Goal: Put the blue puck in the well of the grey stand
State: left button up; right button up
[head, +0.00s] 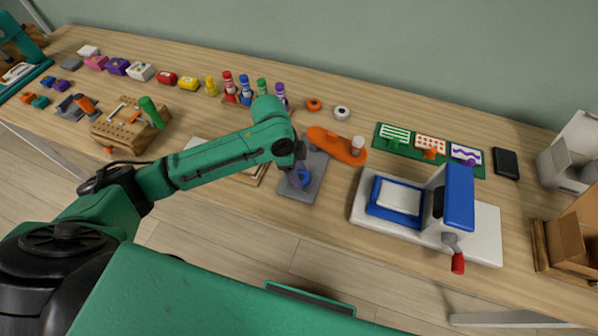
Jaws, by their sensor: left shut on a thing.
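The grey stand (317,168) is a flat grey piece near the front edge of the bench, in the middle of the head view. My left gripper (297,178) points down over the front left part of this stand. The gripper and wrist hide part of the puck and of the stand. The well is not clearly visible, and I cannot tell whether the puck touches the stand. My right gripper is not in view.
An orange board (330,141) lies close behind the stand. A white and blue press (428,210) with a red-tipped lever stands to the right. A wooden frame (249,174) lies left of the stand, under my arm. Colored bottles (229,83) stand behind.

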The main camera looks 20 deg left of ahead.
pick_arm(q)
jog(key=o, duration=1.3)
jog(key=shift+r, duration=0.1)
jog(key=v, duration=1.2)
jog(key=shift+s, duration=0.1)
